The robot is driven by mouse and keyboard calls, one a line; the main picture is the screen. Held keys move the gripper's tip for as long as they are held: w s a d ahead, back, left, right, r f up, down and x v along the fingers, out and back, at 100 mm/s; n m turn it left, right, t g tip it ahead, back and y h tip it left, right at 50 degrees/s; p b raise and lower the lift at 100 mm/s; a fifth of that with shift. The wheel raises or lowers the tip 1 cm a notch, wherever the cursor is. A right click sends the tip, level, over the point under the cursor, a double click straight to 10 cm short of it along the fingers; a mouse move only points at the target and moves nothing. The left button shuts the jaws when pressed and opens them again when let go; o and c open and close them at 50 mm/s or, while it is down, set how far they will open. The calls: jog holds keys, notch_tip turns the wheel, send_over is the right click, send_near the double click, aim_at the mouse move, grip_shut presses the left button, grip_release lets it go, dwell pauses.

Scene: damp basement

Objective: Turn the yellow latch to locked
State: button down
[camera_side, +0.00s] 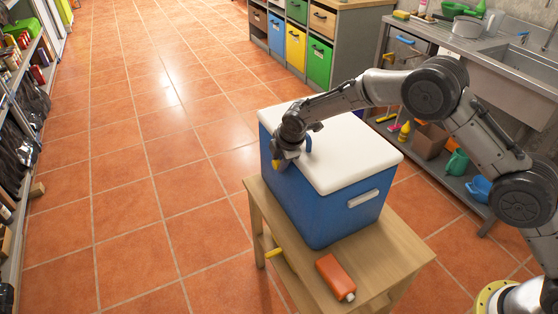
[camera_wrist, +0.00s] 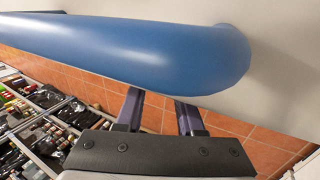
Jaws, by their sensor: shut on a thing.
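A blue cooler box (camera_side: 310,210) with a white lid (camera_side: 350,150) stands on a small wooden table. The yellow latch (camera_side: 276,164) shows as a small patch on the cooler's left side, just below the lid edge, mostly covered by my gripper (camera_side: 284,158). My gripper is shut on the latch. In the wrist view my two fingers (camera_wrist: 158,112) stand apart and pass behind a thick blue handle (camera_wrist: 130,50), which hides their tips and the latch. The blue handle also shows beside my gripper in the side view (camera_side: 308,144). The latch's angle cannot be told.
An orange bottle (camera_side: 335,277) lies on the wooden table (camera_side: 385,255) in front of the cooler. Shelves (camera_side: 22,110) line the left, and a sink bench (camera_side: 480,65) stands at the right. Tiled floor is open on the left.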

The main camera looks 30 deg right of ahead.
jog(key=c, duration=0.5)
grip_release()
jog(key=v, duration=1.4)
